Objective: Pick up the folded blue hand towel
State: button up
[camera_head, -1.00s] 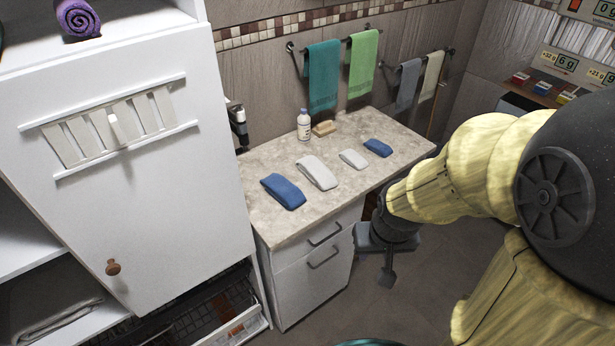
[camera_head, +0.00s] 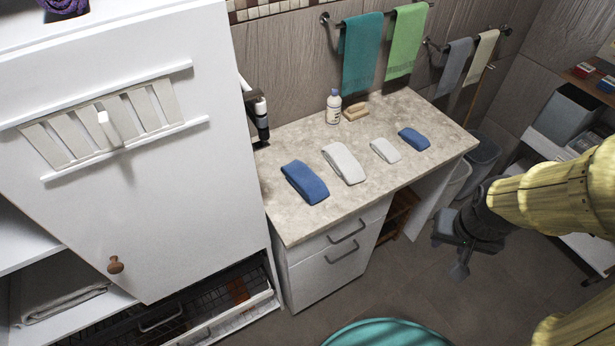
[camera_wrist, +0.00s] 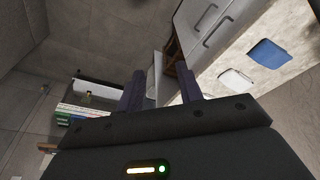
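Two folded blue towels lie flat on the stone-look counter (camera_head: 398,108) in the head view. The larger blue towel (camera_head: 305,182) is at the left, and a smaller blue towel (camera_head: 413,139) is at the far right. Two folded white ones, a larger white towel (camera_head: 344,163) and a smaller white towel (camera_head: 385,150), lie between them. My gripper (camera_head: 460,262) hangs over the floor, right of the counter and apart from all the towels. In the wrist view its fingers (camera_wrist: 160,88) stand apart with nothing between them. A blue towel (camera_wrist: 268,53) also shows there beside a white one (camera_wrist: 235,80).
A white bottle (camera_head: 333,106) and a soap bar (camera_head: 356,111) stand at the counter's back. Teal (camera_head: 361,50) and green (camera_head: 406,40) towels hang above. A tall white cabinet (camera_head: 160,200) borders the left. Bins (camera_head: 478,155) stand right of the counter. Floor in front is mostly clear.

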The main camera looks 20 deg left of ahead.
jog(key=o, duration=1.2)
jog(key=shift+w+f+n, duration=0.5)
jog(key=shift+w+f, duration=0.3)
jog(key=shift+f, duration=0.15)
jog(key=shift+o, duration=0.6)
jog(key=w+f+n, duration=0.1)
jog(key=f, duration=0.1)
jog(key=w+a+f+n+t+b, duration=0.1)
jog(key=w+f, duration=0.1)
jog(key=shift+w+a, duration=0.1)
jog(key=shift+a, duration=0.1)
jog(key=w+a+f+n+t+y+b, duration=0.1)
jog(key=w+a+f+n+y, duration=0.1)
jog(key=a, duration=0.4)
jog(key=w+a+f+n+t+y+b, duration=0.1)
jog(key=w+a+f+n+y, duration=0.1)
jog(key=a+f+y, duration=0.3)
jog(key=w+a+f+n+t+y+b, duration=0.1)
jog(key=w+a+f+n+t+y, duration=0.1)
jog(key=a, duration=0.6)
jog(key=shift+w+f+n+y, duration=0.6)
jog(key=shift+f+n+y, duration=0.2)
jog(key=shift+n+y, duration=0.25)
jog(key=shift+a, duration=0.1)
